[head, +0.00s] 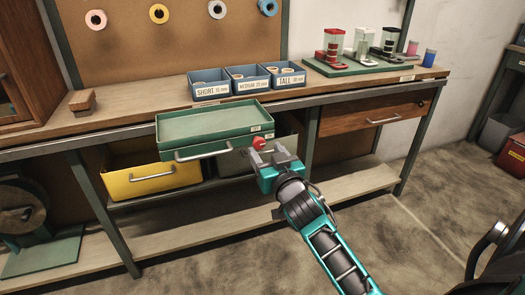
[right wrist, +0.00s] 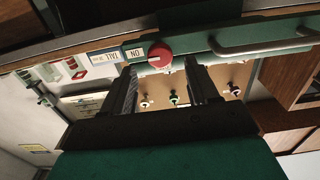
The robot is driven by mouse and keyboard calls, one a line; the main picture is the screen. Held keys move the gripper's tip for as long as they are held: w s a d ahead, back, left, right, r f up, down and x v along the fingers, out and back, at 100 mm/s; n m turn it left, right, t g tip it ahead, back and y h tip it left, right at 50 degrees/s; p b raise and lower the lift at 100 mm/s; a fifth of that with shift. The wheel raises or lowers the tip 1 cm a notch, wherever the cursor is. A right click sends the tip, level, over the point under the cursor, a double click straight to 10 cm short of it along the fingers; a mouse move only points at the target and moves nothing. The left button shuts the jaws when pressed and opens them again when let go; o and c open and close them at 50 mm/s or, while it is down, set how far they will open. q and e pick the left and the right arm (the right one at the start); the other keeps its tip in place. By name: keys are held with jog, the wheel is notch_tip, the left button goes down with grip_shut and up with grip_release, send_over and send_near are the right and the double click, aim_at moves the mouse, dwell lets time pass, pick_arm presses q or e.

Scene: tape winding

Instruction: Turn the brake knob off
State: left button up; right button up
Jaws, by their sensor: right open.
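The red brake knob (head: 259,143) is on the front right corner of the green pulled-out tray (head: 215,125). In the right wrist view the round knob (right wrist: 160,54) sits on the green front beside a small label (right wrist: 134,54) that reads ON upside down. My right gripper (head: 283,156) is open and empty, just right of the knob in the head view. In the right wrist view its two fingers (right wrist: 161,68) point at the knob, which appears centred just past the fingertips; I cannot tell whether they touch it. My left gripper is not in view.
Blue bins (head: 247,90) with labels and a green rack with coloured spool holders (head: 358,70) stand on the bench. A yellow drawer (head: 150,178) is under the tray. A wooden drawer (head: 370,117) is at right. The floor in front is clear.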

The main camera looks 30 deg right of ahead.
aim_at(260, 144)
jog(key=shift+x, duration=1.6)
jog(key=shift+c, duration=0.3)
jog(key=c, duration=0.9)
